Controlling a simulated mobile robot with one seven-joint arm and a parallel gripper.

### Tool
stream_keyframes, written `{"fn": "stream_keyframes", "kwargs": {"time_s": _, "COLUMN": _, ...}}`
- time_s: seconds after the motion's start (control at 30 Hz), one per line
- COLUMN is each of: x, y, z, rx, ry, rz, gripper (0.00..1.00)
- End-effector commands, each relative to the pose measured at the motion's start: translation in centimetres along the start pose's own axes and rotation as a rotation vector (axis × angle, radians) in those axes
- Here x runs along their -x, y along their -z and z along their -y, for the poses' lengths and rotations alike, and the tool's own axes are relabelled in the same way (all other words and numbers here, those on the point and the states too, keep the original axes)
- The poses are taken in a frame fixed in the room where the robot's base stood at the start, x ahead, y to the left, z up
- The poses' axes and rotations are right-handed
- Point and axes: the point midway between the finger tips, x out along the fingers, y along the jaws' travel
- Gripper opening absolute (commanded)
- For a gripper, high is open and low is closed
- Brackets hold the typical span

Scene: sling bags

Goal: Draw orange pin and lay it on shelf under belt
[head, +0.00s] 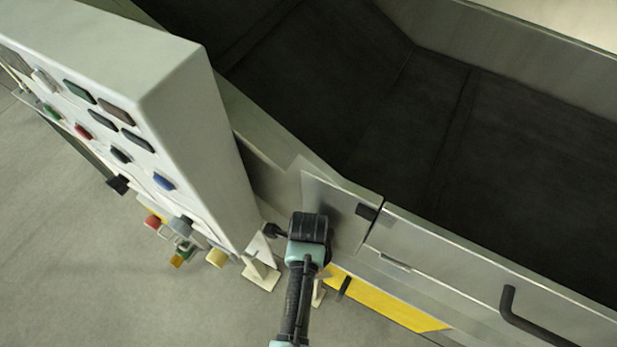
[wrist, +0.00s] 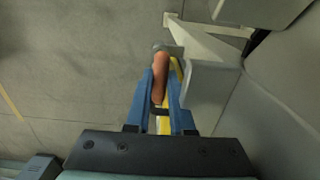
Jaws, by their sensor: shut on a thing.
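The orange pin (wrist: 159,84) stands between the blue fingers of my gripper (wrist: 161,76) in the wrist view, and the fingers are shut on it. A grey collar shows at the pin's far end; I cannot tell whether the pin is still seated there. In the head view my wrist (head: 308,240) is at the conveyor's side, beside the control cabinet, and hides the fingers and the pin. The dark belt (head: 400,120) runs above and behind my wrist. A yellow strip (head: 390,305) lies low under the belt's side; I cannot tell whether it is the shelf.
The pale control cabinet (head: 195,150) with several coloured buttons stands close to the left of my wrist. A black handle (head: 525,318) sticks out of the side panel at right. A pale bracket (wrist: 210,80) is right beside the fingers. Open floor (head: 120,270) lies at lower left.

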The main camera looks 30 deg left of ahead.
Motion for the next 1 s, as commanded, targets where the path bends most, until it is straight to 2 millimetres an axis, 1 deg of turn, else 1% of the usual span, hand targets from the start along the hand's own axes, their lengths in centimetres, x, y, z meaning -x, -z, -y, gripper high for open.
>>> {"fn": "stream_keyframes", "kwargs": {"time_s": 0.03, "x": 0.5, "y": 0.0, "z": 0.0, "rx": 0.000, "ry": 0.000, "rz": 0.000, "gripper": 0.00}}
{"fn": "stream_keyframes", "kwargs": {"time_s": 0.43, "x": 2.0, "y": 0.0, "z": 0.0, "rx": 0.000, "ry": 0.000, "rz": 0.000, "gripper": 0.00}}
{"fn": "stream_keyframes", "kwargs": {"time_s": 0.83, "x": 2.2, "y": 0.0, "z": 0.0, "rx": 0.000, "ry": 0.000, "rz": 0.000, "gripper": 0.00}}
{"fn": "stream_keyframes", "kwargs": {"time_s": 1.0, "x": 3.0, "y": 0.0, "z": 0.0, "rx": 0.000, "ry": 0.001, "rz": 0.000, "gripper": 0.00}}
